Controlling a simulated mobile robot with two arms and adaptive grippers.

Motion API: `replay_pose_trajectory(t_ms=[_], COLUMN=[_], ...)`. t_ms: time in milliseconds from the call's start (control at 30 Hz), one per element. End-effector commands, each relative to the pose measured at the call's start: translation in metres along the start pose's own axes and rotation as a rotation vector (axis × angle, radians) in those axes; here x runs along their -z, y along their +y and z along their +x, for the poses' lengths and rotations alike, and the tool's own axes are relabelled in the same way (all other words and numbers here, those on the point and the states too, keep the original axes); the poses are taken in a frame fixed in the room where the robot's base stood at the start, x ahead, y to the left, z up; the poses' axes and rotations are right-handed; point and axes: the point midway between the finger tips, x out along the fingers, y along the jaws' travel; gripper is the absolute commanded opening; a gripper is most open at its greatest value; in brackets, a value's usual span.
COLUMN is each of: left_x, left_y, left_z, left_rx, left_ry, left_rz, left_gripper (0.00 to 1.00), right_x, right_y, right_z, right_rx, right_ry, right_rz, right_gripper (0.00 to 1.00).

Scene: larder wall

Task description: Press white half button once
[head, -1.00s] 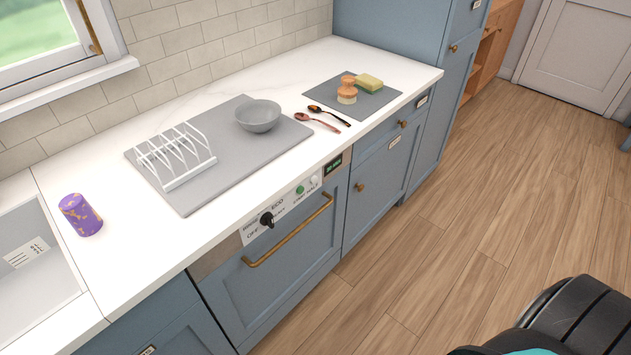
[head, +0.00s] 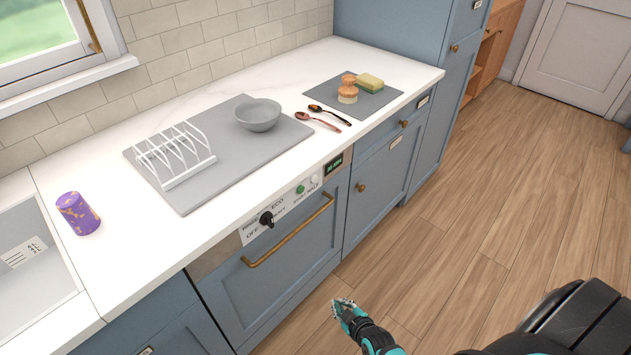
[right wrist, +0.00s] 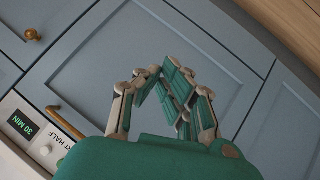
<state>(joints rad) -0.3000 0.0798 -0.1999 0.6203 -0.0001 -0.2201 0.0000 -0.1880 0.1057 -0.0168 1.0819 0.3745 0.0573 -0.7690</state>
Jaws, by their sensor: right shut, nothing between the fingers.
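The white half button (head: 314,180) is a small round button on the dishwasher's control strip, right of the green start button (head: 300,189) and left of the dark display. In the right wrist view the white button (right wrist: 45,150) shows at the lower left, beside a "HALF" label and a display reading "30 MIN". My right gripper (head: 341,304) is shut and empty, over the floor in front of the dishwasher, low and apart from the button. Its fingers (right wrist: 168,76) show against blue cabinet fronts in the right wrist view. My left gripper is not in view.
The brass dishwasher handle (head: 288,232) juts out below the strip, and a black dial (head: 267,219) sits left of the buttons. The white counter (head: 225,213) above holds a rack, bowl, spoons, brush and sponge. The wooden floor to the right is clear.

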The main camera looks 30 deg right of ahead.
Motion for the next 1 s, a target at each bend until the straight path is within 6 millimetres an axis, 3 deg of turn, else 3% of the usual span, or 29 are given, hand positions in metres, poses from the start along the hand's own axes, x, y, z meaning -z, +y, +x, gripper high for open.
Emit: replay_pose_trajectory(t_ms=[33, 233, 500, 700, 1000], left_x=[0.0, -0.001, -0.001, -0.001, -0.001], left_y=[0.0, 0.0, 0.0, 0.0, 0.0], left_z=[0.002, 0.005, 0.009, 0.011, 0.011], left_rx=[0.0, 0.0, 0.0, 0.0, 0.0], left_ry=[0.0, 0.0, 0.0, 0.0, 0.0], left_rz=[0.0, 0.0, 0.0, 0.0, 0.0], left_gripper=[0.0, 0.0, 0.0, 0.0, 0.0], right_x=[0.019, 0.09, 0.169, 0.198, 0.205], right_y=[0.018, 0.089, 0.178, 0.215, 0.225], right_z=[0.005, 0.006, -0.018, -0.036, -0.042], right_rx=[-0.042, -0.22, -0.476, -0.592, -0.625], right_ry=[0.043, 0.19, 0.326, 0.365, 0.373], right_rz=[-0.018, -0.104, -0.208, -0.25, -0.262], right_gripper=[0.0, 0.0, 0.0, 0.0, 0.0])
